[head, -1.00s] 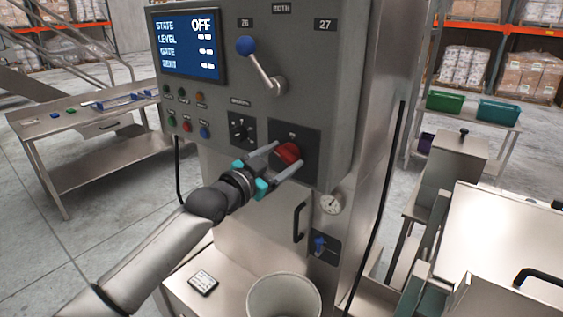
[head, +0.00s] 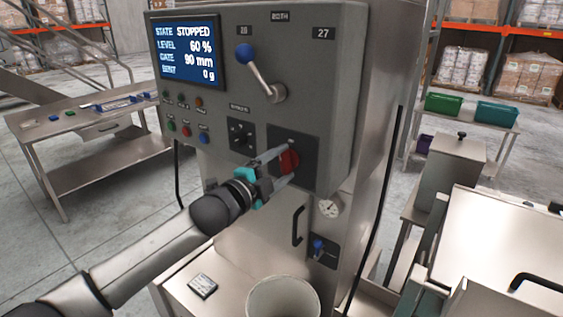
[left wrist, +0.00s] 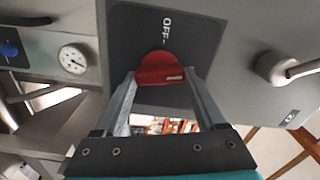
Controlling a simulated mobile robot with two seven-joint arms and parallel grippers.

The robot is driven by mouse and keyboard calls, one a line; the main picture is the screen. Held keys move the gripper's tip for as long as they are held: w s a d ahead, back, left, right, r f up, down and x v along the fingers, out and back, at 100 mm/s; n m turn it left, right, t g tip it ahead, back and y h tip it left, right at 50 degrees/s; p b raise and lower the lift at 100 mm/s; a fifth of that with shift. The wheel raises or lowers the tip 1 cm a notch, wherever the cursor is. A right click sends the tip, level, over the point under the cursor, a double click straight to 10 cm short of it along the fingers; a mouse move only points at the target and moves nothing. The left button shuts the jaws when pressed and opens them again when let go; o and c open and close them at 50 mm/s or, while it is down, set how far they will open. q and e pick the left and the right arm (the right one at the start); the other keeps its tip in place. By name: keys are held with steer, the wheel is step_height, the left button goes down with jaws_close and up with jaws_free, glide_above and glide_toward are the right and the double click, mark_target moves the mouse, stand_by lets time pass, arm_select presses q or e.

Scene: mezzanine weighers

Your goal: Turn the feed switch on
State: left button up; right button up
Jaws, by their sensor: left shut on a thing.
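The feed switch is a red rotary knob (head: 289,161) on a dark square plate (head: 310,150), low on the grey control panel. My left gripper (head: 287,163) is shut on the red knob, one finger on each side. In the left wrist view the knob (left wrist: 161,68) sits between the two fingertips, with an "OFF" mark on the plate beside it. The screen (head: 187,50) reads STATE STOPPED, LEVEL 60 %, GATE 90 mm and 0 g. My right gripper is in neither view.
A lever with a blue ball (head: 245,53) is above the knob. A small black selector (head: 241,135) and several coloured buttons (head: 187,130) are to its left. A gauge (head: 328,208) and a bin (head: 283,298) are below. A steel table (head: 95,130) stands at left.

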arm_select(q)
steer(key=shift+f+m, duration=0.1)
steer(key=shift+m, duration=1.2)
steer(key=shift+p, duration=0.3)
steer(key=o, duration=1.3)
steer(key=shift+s+a, duration=0.1)
steer(key=shift+b+v, duration=0.95)
steer(key=shift+v, duration=6.55)
